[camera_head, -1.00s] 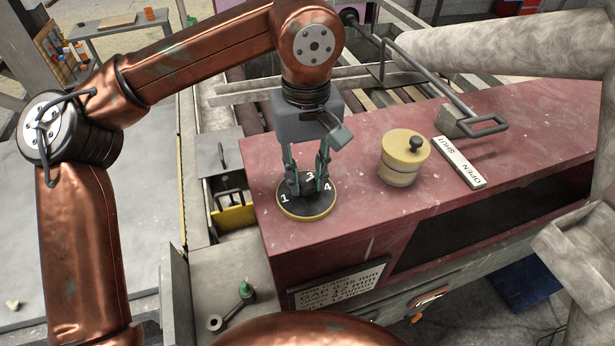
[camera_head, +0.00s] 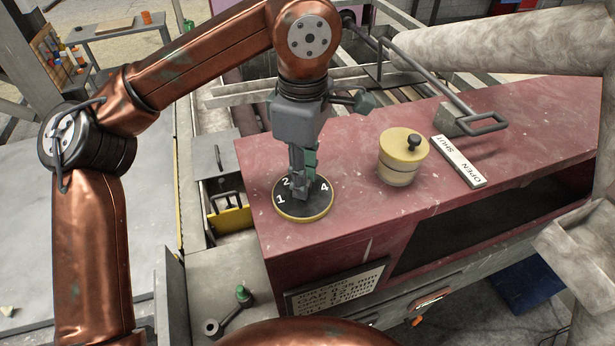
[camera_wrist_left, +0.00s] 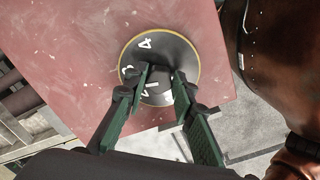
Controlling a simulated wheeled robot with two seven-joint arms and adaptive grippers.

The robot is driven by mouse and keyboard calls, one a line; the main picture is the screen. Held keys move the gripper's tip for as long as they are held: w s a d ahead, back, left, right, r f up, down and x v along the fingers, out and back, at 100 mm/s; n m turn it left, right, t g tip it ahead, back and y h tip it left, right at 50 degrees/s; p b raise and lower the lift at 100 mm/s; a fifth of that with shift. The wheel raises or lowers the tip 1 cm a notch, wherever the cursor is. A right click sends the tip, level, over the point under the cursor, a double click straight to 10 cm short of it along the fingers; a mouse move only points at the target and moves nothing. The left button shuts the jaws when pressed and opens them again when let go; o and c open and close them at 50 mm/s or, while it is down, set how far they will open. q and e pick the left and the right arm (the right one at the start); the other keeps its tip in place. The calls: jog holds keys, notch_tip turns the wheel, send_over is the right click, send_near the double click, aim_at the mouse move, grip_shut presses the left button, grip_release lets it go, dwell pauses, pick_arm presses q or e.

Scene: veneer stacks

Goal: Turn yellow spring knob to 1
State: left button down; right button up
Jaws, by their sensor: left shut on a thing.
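The yellow spring knob appears as a round black dial with a yellow rim (camera_head: 318,212) and white numbers, set on the red machine top. The numbers 1, 2 and 4 show in the head view. My left gripper (camera_head: 301,192) points down over the middle of the dial, fingers shut on the grip of the knob. In the left wrist view the fingers (camera_wrist_left: 166,82) stand on both sides of a dark grip at the centre of the dial (camera_wrist_left: 184,52). My right gripper is not in view.
A yellow cylinder (camera_head: 398,172) with a black knob on top stands right of the dial. Beyond it lie an OPEN/SHUT plate (camera_head: 459,161) and a long metal lever (camera_head: 486,124). A lettered sign (camera_head: 335,289) hangs on the machine front. Red top between dial and cylinder is clear.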

pick_arm(q)
jog(key=n, duration=0.3)
jog(key=n+b, duration=0.1)
jog(key=n, duration=0.1)
jog(key=shift+w+a+f, duration=0.15)
jog(key=shift+a+f, duration=0.05)
jog(key=shift+f, duration=0.05)
jog(key=shift+r+n, duration=0.15)
jog(key=shift+n, duration=1.15)
jog(key=shift+r, duration=0.1)
jog(key=c, duration=2)
grip_release()
jog(key=o, duration=0.4)
notch_tip(320, 180, up, 12)
